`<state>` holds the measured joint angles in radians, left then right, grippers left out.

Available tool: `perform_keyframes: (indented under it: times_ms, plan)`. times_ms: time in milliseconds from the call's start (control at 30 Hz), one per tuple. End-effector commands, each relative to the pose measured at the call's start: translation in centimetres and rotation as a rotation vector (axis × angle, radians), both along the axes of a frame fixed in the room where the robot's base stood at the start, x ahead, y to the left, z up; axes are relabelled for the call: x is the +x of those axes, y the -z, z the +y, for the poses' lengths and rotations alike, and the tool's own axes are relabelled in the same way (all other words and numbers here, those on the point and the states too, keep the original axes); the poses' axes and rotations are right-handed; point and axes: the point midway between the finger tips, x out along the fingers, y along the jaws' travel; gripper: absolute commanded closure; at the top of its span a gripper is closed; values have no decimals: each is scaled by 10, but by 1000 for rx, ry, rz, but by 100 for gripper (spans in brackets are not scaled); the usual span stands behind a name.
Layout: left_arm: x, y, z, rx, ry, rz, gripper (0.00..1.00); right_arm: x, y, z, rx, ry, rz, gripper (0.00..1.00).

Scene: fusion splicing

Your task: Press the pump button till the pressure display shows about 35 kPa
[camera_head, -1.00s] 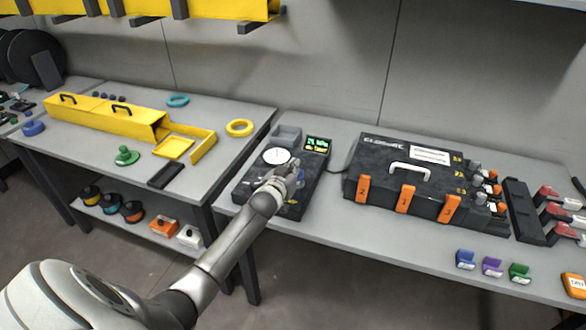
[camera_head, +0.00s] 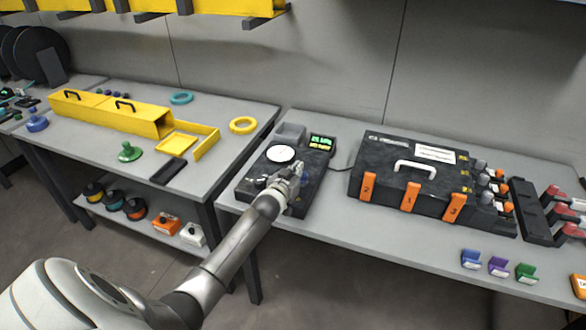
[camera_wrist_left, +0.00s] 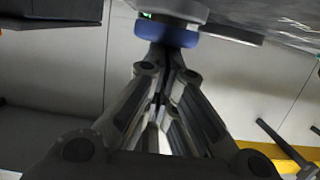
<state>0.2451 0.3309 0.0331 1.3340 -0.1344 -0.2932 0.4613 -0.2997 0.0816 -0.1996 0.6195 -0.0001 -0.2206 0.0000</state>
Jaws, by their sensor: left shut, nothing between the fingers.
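The black pump unit (camera_head: 244,190) stands on the grey table, with a white round dial (camera_head: 281,153) on top. Its small display (camera_head: 320,142) glows green with some yellow, but the figures are too small to read. My left gripper (camera_head: 297,168) is over the right part of the unit, shut and empty, covering part of its top. In the left wrist view, the closed fingertips (camera_wrist_left: 164,50) are at a blue round part (camera_wrist_left: 170,34), which looks like the button. I cannot tell whether they touch or press it. My right gripper is out of view.
A black case (camera_head: 395,172) with orange latches stands right of the pump unit. Blue, purple and green small holders (camera_head: 498,266) lie near the front edge. On the left table are a yellow box (camera_head: 110,112) and yellow ring (camera_head: 243,125).

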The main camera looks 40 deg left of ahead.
Motion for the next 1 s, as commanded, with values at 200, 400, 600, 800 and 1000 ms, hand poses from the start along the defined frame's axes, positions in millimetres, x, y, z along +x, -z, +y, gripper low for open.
perform_keyframes:
  times_ms: [200,400,600,800,1000]
  plan:
    - [4,-25,0,-2,0,5,100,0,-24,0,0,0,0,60]
    - [-4,-39,-2,0,2,3,100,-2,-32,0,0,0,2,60]
    - [-32,-47,-8,0,2,-1,100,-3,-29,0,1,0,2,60]
    - [-59,-55,-14,0,2,-3,100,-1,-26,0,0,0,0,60]
    - [-79,-60,-19,0,2,-3,100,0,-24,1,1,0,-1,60]
